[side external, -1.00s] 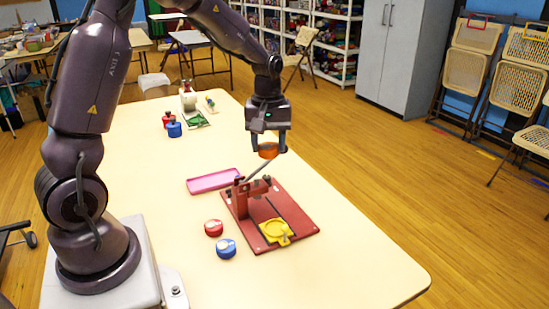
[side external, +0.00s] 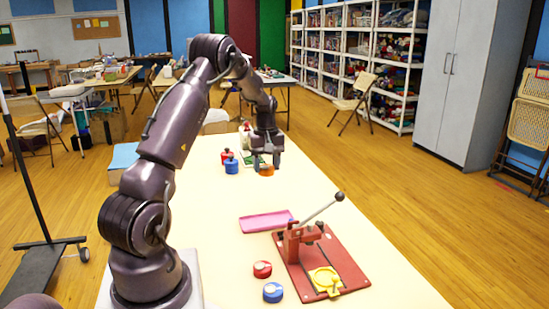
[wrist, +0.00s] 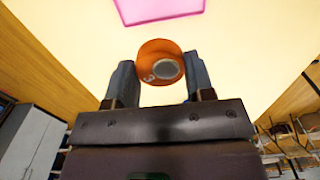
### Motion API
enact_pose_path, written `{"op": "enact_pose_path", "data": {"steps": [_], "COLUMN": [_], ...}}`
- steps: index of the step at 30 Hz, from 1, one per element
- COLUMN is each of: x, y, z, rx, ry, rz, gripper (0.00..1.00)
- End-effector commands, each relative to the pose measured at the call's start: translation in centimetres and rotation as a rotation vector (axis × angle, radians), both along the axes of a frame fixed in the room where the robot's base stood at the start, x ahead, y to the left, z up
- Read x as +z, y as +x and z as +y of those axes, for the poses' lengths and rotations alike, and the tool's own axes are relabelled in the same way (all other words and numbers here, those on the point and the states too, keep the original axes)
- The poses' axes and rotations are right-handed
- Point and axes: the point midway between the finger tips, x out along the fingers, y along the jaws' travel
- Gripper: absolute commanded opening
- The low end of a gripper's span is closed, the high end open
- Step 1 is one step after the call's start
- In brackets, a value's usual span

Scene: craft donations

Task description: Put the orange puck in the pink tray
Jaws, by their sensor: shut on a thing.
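The orange puck (side external: 266,170) is between the fingertips of my gripper (side external: 265,162), which is shut on it. The wrist view shows the puck (wrist: 156,58), with a grey round face, between the two fingers of my gripper (wrist: 160,80). The pink tray (side external: 266,221) is a shallow rectangle on the table, below the gripper in the side view and apart from the puck. Part of the tray (wrist: 160,9) shows at the top of the wrist view. It looks empty where visible.
A red press (side external: 318,262) with a raised lever and a yellow piece stands right of the tray. A red puck (side external: 262,269) and a blue puck (side external: 273,292) lie left of it. Red and blue items (side external: 231,166) stand near my gripper. The table (side external: 205,215) is clear left of the tray.

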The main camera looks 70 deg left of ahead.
Motion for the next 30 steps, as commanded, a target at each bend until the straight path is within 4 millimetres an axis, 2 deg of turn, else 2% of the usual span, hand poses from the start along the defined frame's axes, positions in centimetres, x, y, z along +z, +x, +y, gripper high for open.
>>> {"op": "enact_pose_path", "data": {"steps": [1,7,12,30], "x": [-1.4,-6.4,-9.7,-14.0], "y": [-0.1,-0.1,0.0,0.0], "z": [0.0,0.0,0.0,0.0], "rx": [0.001,0.002,0.001,0.000], "ry": [-0.004,-0.003,-0.001,0.002], "rz": [0.004,0.004,0.001,0.000], "gripper": [0.31,0.31,0.31,0.31]}}
